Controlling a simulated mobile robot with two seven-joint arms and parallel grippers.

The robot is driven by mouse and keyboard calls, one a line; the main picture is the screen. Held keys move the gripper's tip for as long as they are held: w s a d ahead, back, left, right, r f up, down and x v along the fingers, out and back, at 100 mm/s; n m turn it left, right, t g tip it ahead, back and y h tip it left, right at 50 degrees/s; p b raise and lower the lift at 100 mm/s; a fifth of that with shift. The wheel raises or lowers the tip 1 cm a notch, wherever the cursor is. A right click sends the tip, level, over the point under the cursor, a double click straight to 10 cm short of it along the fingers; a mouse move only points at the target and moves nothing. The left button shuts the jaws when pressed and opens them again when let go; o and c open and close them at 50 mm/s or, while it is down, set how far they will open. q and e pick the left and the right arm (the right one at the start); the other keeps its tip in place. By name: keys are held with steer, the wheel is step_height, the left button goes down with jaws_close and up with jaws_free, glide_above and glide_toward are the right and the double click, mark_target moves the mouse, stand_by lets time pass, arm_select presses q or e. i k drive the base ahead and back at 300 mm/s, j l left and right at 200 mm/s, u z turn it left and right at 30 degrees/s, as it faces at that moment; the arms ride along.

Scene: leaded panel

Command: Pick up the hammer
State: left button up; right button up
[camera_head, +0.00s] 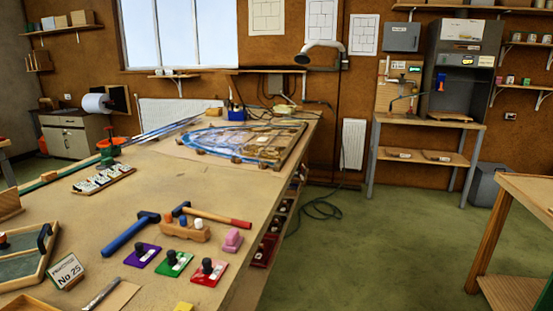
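Two hammer-like tools lie on the near part of the workbench. One hammer (130,234) has a thick blue handle and a dark blue head at its upper right end. Just right of it, a second hammer (214,217) has a wooden handle with a red end and a dark head at its left. The second one lies just behind or over a small wooden block (186,232) with coloured pegs; I cannot tell whether they touch. Neither of my grippers is in view.
Black-knobbed purple (142,256), green (174,264) and red (209,272) plates lie in front of the hammers. A pink block (233,240) is near the right bench edge. A leaded panel (245,141) lies farther back. Open floor (350,240) is to the right.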

mark_target(185, 209)
steer(key=i+l+u, duration=0.3)
steer(key=i+l, duration=0.3)
steer(key=i+l+u, duration=0.3)
steer(key=i+l, duration=0.3)
steer(key=i+l+u, duration=0.2)
steer(key=i+l, duration=0.25)
steer(key=i, duration=0.15)
steer(key=u, duration=1.25)
steer(key=i+l, duration=0.05)
steer(key=l, duration=0.05)
